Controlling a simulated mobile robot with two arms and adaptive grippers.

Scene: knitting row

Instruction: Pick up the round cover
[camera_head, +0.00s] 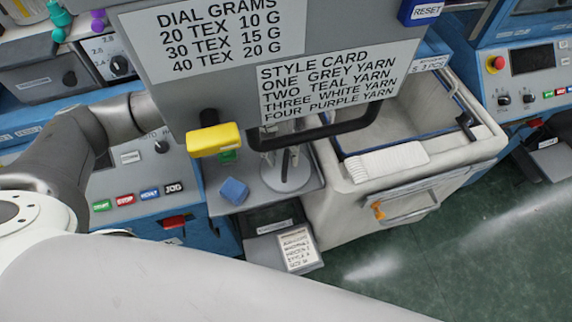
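A round grey cover (287,177) lies flat on a grey ledge, just below the hanging sign panel in the head view. My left arm comes in from the left and passes behind the panel, which hides most of my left gripper (290,158). Only thin grey parts that look like its fingers show below the panel's black handle, upright over the cover's middle. I cannot tell whether they are open or shut, or whether they touch the cover. My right gripper is not in view.
The sign panel (235,75) with its black handle hangs in front. A pale bin (365,205) stands close on the right. Green floor (480,250) is clear at lower right.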

